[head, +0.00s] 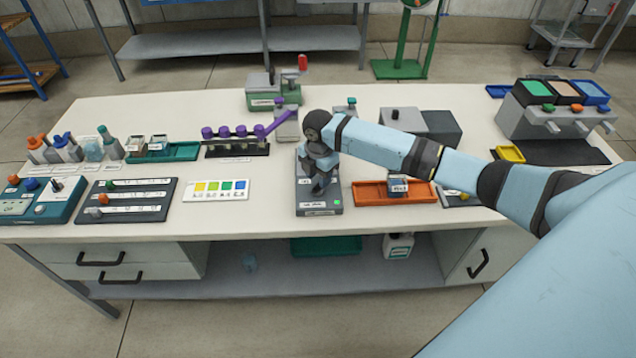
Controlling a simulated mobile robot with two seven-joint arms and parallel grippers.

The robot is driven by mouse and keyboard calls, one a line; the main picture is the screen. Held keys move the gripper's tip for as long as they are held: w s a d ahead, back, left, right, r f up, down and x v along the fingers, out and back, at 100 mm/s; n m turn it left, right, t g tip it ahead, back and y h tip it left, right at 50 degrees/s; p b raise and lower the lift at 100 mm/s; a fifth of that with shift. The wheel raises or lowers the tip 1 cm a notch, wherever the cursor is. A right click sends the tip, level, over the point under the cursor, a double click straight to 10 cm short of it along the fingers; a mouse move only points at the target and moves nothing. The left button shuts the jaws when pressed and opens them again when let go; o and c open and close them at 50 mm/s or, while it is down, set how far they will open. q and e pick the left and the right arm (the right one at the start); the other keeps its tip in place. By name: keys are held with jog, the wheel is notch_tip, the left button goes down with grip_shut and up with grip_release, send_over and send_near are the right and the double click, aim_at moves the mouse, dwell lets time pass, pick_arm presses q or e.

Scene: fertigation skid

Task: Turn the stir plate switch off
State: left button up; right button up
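A grey box-like unit, which looks like the stir plate (305,208), stands near the front edge of the bench, in the middle of the head view. It has a pale label and a small green patch on its front. My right gripper (318,188) points down over this unit, close to its top. The fingers are dark and small, so I cannot tell whether they are open or shut or whether they touch it. The gripper and wrist cover much of the top, and I cannot make out the switch. My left gripper is not in view.
An orange tray (370,194) with a small labelled block lies just right of the unit. A colour-patch card (216,190) lies to its left. A purple-knobbed manifold (237,150) and purple lever (275,124) stand behind. Bare bench (262,215) separates card and unit.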

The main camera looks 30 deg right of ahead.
jog(key=shift+f, duration=1.6)
grip_shut()
